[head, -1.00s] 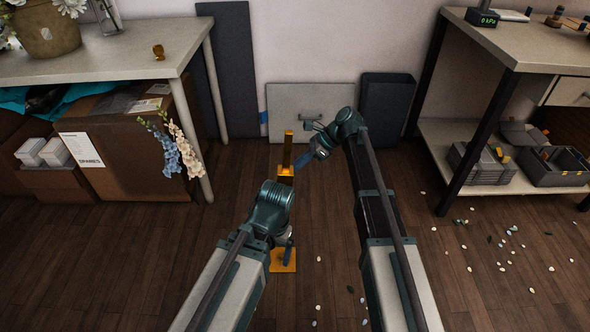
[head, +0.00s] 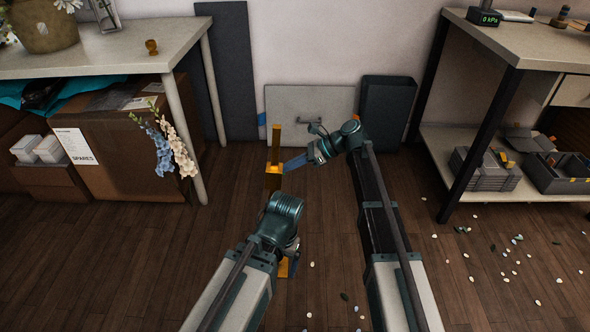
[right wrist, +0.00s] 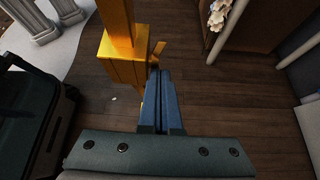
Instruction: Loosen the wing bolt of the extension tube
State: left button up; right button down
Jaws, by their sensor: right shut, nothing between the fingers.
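The yellow-orange stand rises in front of me in the head view. Its upright extension tube (head: 276,140) comes out of a boxy collar (head: 273,181), which also shows close in the right wrist view (right wrist: 125,66). An orange wing bolt (right wrist: 157,49) sticks out from the collar's side. My right gripper (head: 285,166) is shut and empty; its blue fingers (right wrist: 159,75) lie beside the collar, with their tips near the wing bolt. I cannot tell whether they touch. My left gripper (head: 293,247) is low by the stand's base, mostly hidden by its own arm.
A table with flowers (head: 190,58) and a brown spares box (head: 125,160) stand at the left. A shelved bench (head: 500,50) stands at the right. A grey panel (head: 335,105) and a dark case (head: 387,110) are behind. Pebbles lie on the floor at the right.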

jog(key=shift+f+b, duration=0.35)
jog(key=shift+f, duration=0.05)
jog(key=shift+s+a+f+b, duration=0.1)
jog(key=shift+a+f+b, duration=0.1)
jog(key=shift+f+b, duration=0.4)
jog(key=shift+a+f+b, duration=0.2)
jog(key=shift+f+b, duration=0.3)
jog(key=shift+b, duration=0.05)
dwell(1.1)
jog(key=shift+r+p, duration=0.85)
